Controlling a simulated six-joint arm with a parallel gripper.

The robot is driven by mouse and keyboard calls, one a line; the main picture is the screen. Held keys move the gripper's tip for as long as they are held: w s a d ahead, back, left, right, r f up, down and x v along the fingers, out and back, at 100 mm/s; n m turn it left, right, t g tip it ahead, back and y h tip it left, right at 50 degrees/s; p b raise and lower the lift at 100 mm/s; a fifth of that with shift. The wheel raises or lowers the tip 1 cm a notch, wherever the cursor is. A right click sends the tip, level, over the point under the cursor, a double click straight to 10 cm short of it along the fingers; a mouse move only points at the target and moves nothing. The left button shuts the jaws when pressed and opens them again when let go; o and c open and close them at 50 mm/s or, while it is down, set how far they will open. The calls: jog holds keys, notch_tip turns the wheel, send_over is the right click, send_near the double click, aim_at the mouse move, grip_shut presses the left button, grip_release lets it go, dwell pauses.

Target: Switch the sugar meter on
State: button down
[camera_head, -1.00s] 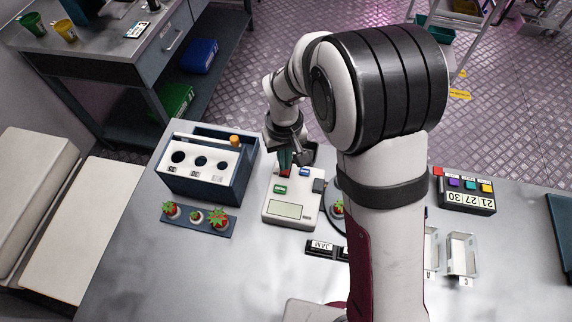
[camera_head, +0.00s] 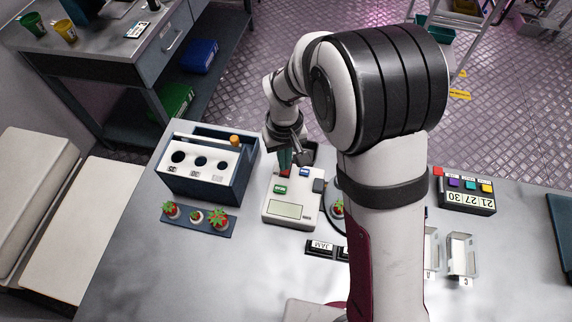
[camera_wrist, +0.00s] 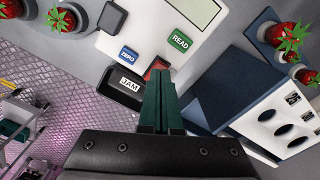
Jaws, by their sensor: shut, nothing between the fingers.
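The sugar meter (camera_head: 286,222) is a white box on the grey table, with a display, a green READ button (camera_wrist: 180,40), a blue ZERO button (camera_wrist: 129,54) and a red switch (camera_wrist: 157,66). Its display (camera_wrist: 196,8) looks blank. My gripper (camera_head: 287,165) is shut and empty at the meter's far end. In the wrist view its green fingertips (camera_wrist: 159,75) lie together right at the red switch and hide part of it. I cannot tell whether they touch it or whether it is pressed.
A dark blue rack (camera_head: 205,190) with holes stands left of the meter. A strip with several berries (camera_head: 198,231) lies before it. A box with coloured buttons (camera_head: 466,203) stands at the right.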

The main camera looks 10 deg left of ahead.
jog(key=shift+f, duration=0.9)
dwell(0.4)
notch_tip(320, 180, up, 7)
jog(key=shift+f, duration=0.15)
dwell(0.5)
